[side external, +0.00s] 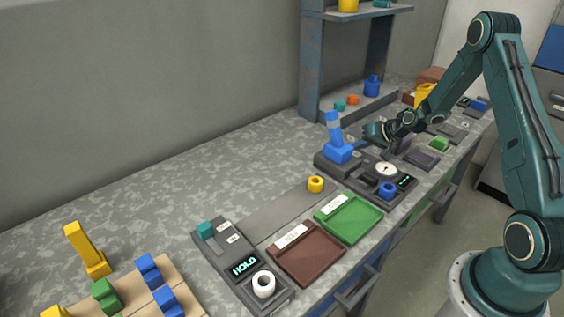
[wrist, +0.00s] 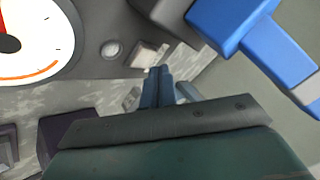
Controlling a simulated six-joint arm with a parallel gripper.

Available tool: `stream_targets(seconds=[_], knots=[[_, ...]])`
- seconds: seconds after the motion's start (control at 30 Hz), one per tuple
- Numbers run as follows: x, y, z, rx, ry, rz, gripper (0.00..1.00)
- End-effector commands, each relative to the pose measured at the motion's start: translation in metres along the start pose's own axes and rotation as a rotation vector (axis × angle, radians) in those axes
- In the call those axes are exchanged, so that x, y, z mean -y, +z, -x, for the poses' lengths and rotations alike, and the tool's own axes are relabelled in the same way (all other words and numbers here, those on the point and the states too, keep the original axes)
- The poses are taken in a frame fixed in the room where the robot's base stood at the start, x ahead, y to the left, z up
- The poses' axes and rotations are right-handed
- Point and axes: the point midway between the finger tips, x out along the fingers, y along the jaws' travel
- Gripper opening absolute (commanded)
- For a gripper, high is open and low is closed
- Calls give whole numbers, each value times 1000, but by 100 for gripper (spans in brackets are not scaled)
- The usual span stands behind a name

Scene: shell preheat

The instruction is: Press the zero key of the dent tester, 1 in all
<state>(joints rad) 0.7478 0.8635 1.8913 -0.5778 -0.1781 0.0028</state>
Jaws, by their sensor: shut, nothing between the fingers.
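The dent tester, as I take it, is the dark grey device (side external: 325,163) with a round white dial (side external: 386,170), a blue lever and a small lit display. In the wrist view the dial (wrist: 30,38) fills the upper left. A small round grey button (wrist: 110,49) and a pale square key (wrist: 146,55) sit to its right. No label is legible, so I cannot tell which is the zero key. My gripper (side external: 386,153) is over the far side of the device, beside the dial. Its fingers (wrist: 159,72) are shut and empty, with the tips close to the pale key; contact is unclear.
The blue lever (side external: 339,149) stands upright close to my gripper. A blue ring (side external: 388,189) sits on the near side. Green (side external: 376,222) and brown (side external: 332,270) trays and a device reading HOLD (side external: 220,252) lie nearer. A shelf (side external: 310,70) rises behind.

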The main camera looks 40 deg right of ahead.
Motion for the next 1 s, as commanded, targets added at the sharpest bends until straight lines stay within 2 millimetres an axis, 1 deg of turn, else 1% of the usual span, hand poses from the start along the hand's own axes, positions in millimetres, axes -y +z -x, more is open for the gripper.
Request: stream_targets(seconds=[0.57, 1.0], knots=[[0, 0, 0, 0, 0, 0, 0], [-4, 4, -6, 0, 0, 0, 0]])
